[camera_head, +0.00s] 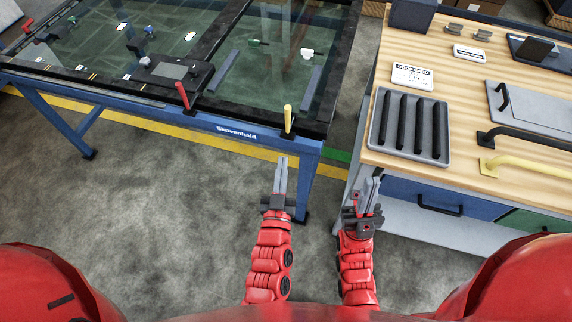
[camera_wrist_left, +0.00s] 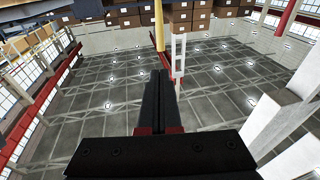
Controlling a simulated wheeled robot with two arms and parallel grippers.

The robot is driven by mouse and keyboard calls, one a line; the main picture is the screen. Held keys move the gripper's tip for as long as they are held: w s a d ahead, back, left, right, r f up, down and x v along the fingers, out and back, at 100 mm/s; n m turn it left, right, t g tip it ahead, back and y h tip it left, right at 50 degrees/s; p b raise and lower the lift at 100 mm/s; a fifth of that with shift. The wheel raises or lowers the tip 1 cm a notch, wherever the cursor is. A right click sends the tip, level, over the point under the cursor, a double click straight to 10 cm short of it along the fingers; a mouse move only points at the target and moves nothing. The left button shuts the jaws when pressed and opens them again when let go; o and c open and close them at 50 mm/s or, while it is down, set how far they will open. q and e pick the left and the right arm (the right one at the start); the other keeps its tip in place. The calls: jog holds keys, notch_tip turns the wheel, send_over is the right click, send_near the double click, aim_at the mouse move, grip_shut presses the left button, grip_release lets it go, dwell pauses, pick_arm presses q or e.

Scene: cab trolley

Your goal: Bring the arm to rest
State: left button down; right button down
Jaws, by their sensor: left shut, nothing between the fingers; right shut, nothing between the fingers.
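My left gripper (camera_head: 281,172) is shut and empty in the head view, held over the grey floor in front of the blue-framed glass-topped table. Its closed dark fingers (camera_wrist_left: 158,95) also show in the left wrist view, with nothing between them. My right gripper (camera_head: 369,190) is shut and empty, just left of the wooden workbench's front corner. Both red arms reach forward from the bottom of the head view, side by side and apart.
The blue-framed table (camera_head: 240,131) has a red handle (camera_head: 182,96) and a yellow handle (camera_head: 288,119) at its near edge. The wooden workbench (camera_head: 462,172) on the right carries a grey slotted tray (camera_head: 375,131), a sign (camera_head: 412,77) and bar handles. Open floor (camera_head: 150,200) lies left of the arms.

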pick_arm(q)
jog(key=shift+s, duration=0.35)
jog(key=shift+f, duration=0.1)
